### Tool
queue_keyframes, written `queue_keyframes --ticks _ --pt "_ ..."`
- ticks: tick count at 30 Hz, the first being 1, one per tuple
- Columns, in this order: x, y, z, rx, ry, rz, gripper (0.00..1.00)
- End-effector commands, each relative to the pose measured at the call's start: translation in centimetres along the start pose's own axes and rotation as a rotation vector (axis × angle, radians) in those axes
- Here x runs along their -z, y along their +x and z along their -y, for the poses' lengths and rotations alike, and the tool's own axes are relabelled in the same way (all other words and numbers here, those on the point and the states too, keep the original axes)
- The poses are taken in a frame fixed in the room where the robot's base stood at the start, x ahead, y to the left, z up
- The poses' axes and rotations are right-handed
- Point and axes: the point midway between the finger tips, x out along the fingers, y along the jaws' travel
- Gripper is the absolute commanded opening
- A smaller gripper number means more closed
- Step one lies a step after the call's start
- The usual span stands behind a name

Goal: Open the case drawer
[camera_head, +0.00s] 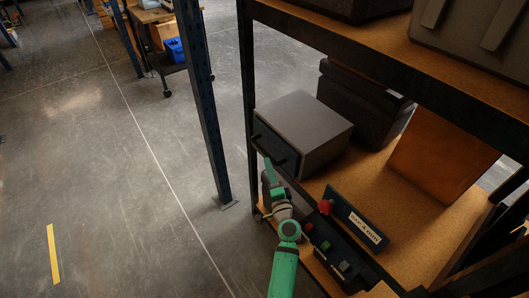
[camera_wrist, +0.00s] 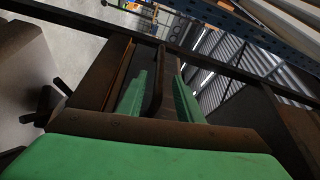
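The grey case (camera_head: 310,125) stands on the wooden shelf in the head view, its dark drawer front (camera_head: 268,140) facing the left aisle. A dark bar handle (camera_head: 280,158) sticks out from the front. The drawer looks flush with the case. My gripper (camera_head: 268,166) is at the near end of the drawer front, close to the handle; whether they touch is unclear there. In the wrist view my green fingers (camera_wrist: 160,92) are spread apart on either side of a dark bar (camera_wrist: 157,85), apparently the handle. A gap shows between the bar and the right finger.
A dark control box (camera_head: 335,245) with a red button and a labelled plate (camera_head: 357,218) sit right of my arm. Dark cases (camera_head: 362,100) stand behind the grey case. A blue upright post (camera_head: 205,110) stands left of the shelf. The floor at left is clear.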

Motion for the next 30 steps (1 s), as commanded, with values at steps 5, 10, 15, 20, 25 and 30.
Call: queue_keyframes --ticks 5,10,15,20,25,30 --pt "-0.2 3.4 0.2 0.002 0.001 0.002 0.33" --pt "0.0 6.1 0.1 0.001 0.0 0.0 0.33" --pt "0.2 7.8 0.0 -0.001 0.0 -0.003 0.33" --pt "0.3 8.5 -0.1 -0.002 -0.002 -0.004 0.33" --pt "0.3 8.6 -0.1 -0.002 -0.002 -0.004 0.33" --pt "0.3 8.6 -0.1 -0.002 -0.002 -0.004 0.18"
